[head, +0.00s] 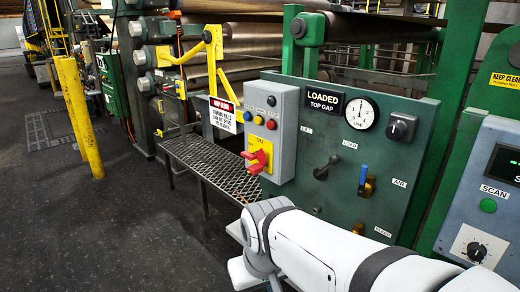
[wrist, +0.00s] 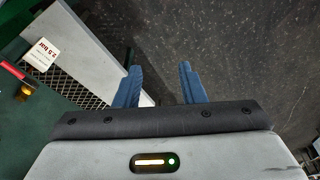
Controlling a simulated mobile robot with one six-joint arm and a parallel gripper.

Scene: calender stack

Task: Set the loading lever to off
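The loading lever (head: 327,168) is a short black lever on the green panel (head: 340,205). It tilts up and to the right, toward the LOAD label (head: 350,145) and away from the LIFT label (head: 306,131). Dark floor shows beyond the fingers. The lever cannot be made out in the wrist view. In the head view my white arm crosses the bottom, below the panel, and the fingers are not visible.
A grey box (head: 270,120) with buttons and a red-yellow switch (head: 260,155) juts out left of the lever. A blue-handled valve (head: 363,178), a gauge (head: 361,113) and a black knob (head: 402,127) are near it.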

